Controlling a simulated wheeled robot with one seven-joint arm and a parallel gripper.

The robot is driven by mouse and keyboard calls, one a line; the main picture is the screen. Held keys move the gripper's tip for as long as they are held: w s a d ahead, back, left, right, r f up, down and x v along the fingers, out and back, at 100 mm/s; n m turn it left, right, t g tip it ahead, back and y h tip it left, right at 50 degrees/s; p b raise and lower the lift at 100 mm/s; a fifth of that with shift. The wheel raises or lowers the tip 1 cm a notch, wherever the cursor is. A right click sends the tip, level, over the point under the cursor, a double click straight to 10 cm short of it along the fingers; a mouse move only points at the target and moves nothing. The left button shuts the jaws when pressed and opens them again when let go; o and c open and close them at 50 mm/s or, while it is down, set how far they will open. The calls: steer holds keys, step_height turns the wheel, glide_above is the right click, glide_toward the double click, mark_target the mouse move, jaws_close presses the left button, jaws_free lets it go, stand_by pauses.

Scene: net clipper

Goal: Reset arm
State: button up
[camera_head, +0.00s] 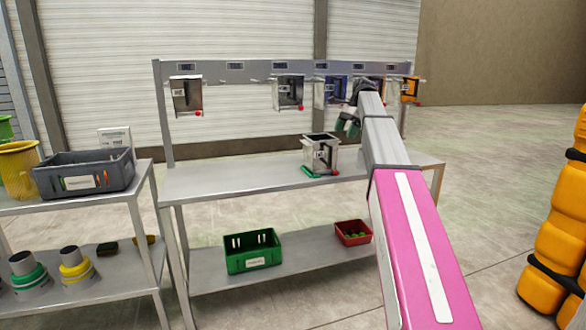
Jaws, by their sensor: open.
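My gripper (347,127) is at the end of my arm, which reaches from the bottom right up toward the bench. It is small and partly dark against the background, and it looks open with nothing visible in it. It is above the bench top (225,180), a little right of and above a metal clipper box (320,156) with a green part at its base. The arm hides part of the right end of the bench.
Several clipper boxes hang on the rail, such as a grey one (187,96) and an orange one (409,89). A green crate (252,251) and a red bin (353,232) stand on the lower shelf. A grey crate (85,174) is at left. Orange stacked bags (557,225) stand at right.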

steer(key=s+a+f+n+h, duration=0.1)
steer(key=s+f+n, duration=0.2)
steer(key=s+f, duration=0.7)
steer(key=s+f+n+h, duration=0.1)
steer(key=s+f+n, duration=0.25)
steer(key=f, duration=1.25)
steer(key=s+a+f+n+h, duration=0.1)
steer(key=s+f+n, duration=0.2)
steer(key=s+f, duration=0.7)
steer(key=s+f+n+t+h, duration=0.1)
steer(key=s+f+n, duration=0.3)
steer(key=s+f, duration=0.5)
step_height(320, 180, down, 4)
steer(key=shift+s+r+n, duration=0.1)
steer(key=shift+s+n, duration=0.05)
steer(key=shift+n, duration=0.2)
steer(key=shift+d, duration=0.1)
